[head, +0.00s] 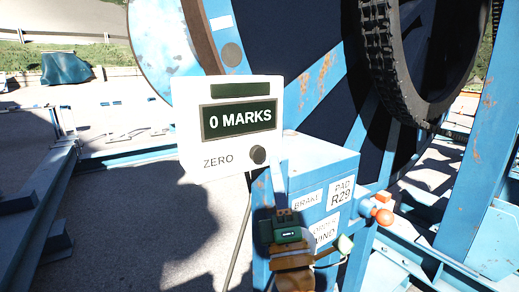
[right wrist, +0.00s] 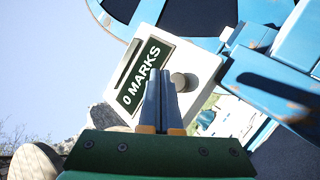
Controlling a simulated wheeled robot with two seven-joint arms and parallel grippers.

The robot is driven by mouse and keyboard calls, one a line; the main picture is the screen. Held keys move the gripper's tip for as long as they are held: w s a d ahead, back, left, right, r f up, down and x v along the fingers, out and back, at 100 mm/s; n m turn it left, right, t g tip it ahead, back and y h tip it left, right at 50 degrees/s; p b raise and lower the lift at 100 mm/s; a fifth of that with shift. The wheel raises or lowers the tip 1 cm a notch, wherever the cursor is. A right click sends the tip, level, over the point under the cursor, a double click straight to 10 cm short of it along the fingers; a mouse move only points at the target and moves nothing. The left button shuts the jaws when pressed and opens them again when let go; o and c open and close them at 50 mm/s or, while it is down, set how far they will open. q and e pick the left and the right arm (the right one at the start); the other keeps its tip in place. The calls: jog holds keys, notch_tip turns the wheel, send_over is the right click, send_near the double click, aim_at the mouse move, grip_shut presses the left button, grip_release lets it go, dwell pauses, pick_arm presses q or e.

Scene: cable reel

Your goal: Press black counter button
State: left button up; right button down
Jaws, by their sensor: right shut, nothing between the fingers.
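The counter (head: 230,90) is a white box with a dark display reading "0 MARKS". Its round black button (head: 258,155) sits at the lower right of the face, beside the word "ZERO". My right gripper (head: 279,165) is shut and empty, with its blue fingers pointing up just right of the button. In the right wrist view, the shut fingertips (right wrist: 161,76) lie right beside the button (right wrist: 183,82), in front of the counter face (right wrist: 148,40). I cannot tell whether they touch it. My left gripper is not in view.
A blue box (head: 315,165) with labels such as "BRAKE" and "PAD R29" stands below and right of the counter. An orange knob (head: 384,217) sticks out at its right. A large blue reel (head: 300,40) and a black tyre (head: 385,75) rise behind.

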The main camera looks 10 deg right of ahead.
jog(key=shift+s+d+p, duration=0.15)
jog(key=shift+s+d, duration=0.1)
jog(key=shift+s, duration=0.4)
jog(key=shift+s+d+p, duration=0.15)
jog(key=shift+s+d, duration=0.05)
jog(key=shift+s, duration=0.4)
